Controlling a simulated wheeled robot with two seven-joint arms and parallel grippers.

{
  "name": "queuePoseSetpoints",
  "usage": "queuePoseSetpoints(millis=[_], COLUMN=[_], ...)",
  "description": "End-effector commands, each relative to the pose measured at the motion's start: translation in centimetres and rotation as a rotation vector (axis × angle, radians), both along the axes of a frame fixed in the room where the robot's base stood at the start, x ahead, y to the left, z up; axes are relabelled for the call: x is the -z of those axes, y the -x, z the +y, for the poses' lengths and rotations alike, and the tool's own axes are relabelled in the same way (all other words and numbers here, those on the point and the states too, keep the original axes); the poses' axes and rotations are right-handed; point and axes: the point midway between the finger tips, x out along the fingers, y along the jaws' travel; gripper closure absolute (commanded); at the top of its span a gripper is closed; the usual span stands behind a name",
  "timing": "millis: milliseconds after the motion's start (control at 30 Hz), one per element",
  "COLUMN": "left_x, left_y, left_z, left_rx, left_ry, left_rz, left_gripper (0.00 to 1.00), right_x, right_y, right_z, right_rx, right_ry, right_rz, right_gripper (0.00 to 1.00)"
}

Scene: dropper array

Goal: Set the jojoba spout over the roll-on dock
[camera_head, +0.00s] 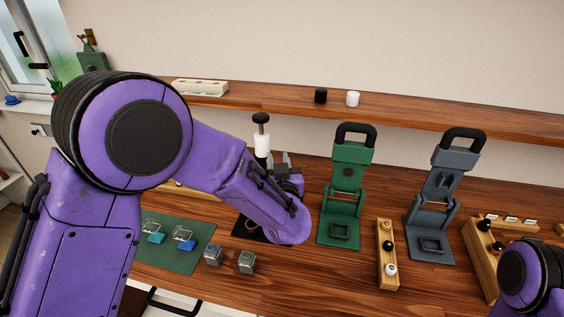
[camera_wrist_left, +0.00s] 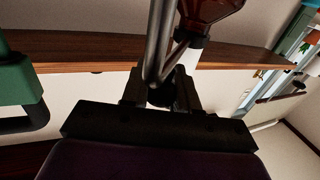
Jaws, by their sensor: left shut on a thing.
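My left gripper (camera_head: 282,160) is shut at the dispenser behind my forearm. In the left wrist view its fingers (camera_wrist_left: 160,98) close around a dark part at the foot of grey metal rods (camera_wrist_left: 158,45). An amber bottle (camera_wrist_left: 205,10) with a white neck (camera_wrist_left: 190,55) shows just beyond them. In the head view a white cylinder with a black knob (camera_head: 262,140) rises beside the fingers. A black base with a ring (camera_head: 249,226) lies below, partly hidden by my forearm. I cannot tell which part is the jojoba spout or the roll-on dock. My right gripper is out of view.
A green press (camera_head: 345,185) and a grey press (camera_head: 438,195) stand right of my gripper, with a wooden ball rack (camera_head: 387,262) between them. A green mat (camera_head: 190,262) with blue clipped pieces and two small blocks (camera_head: 229,259) lie in front. A shelf (camera_head: 430,115) runs behind.

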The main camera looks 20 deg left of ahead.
Motion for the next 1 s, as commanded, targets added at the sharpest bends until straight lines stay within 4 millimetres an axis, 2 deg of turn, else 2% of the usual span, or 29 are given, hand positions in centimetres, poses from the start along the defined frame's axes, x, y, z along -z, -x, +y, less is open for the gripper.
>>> queuePoseSetpoints(millis=[33, 100, 133, 200, 467, 567, 900, 1000], left_x=[-0.7, -0.7, -0.7, -0.7, -0.4, -0.2, -0.2, -0.3], left_y=[-0.3, -0.3, -0.3, -0.3, -0.1, 0.5, 7.5, 8.8], left_z=[0.0, 0.0, 0.0, 0.0, -0.1, -0.5, -3.4, -4.0], left_rx=[-0.002, -0.002, -0.001, 0.000, 0.002, 0.004, 0.003, 0.003], left_ry=[0.001, 0.001, 0.001, 0.001, 0.001, 0.001, -0.002, 0.001], left_rz=[-0.017, -0.017, -0.017, -0.017, -0.008, -0.008, -0.011, -0.011], left_gripper=[1.00, 1.00, 0.68, 0.48, 0.48, 0.48, 0.48, 0.48], right_x=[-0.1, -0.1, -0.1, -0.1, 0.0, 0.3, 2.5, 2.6], right_y=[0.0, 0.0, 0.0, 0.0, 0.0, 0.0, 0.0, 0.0], right_z=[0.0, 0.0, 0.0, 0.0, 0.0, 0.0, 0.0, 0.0], right_rx=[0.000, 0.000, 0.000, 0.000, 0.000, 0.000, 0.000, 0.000], right_ry=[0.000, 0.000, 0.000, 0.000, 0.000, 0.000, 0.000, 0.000], right_rz=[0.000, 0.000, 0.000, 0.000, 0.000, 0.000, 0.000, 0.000], right_gripper=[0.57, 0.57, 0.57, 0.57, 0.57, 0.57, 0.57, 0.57])
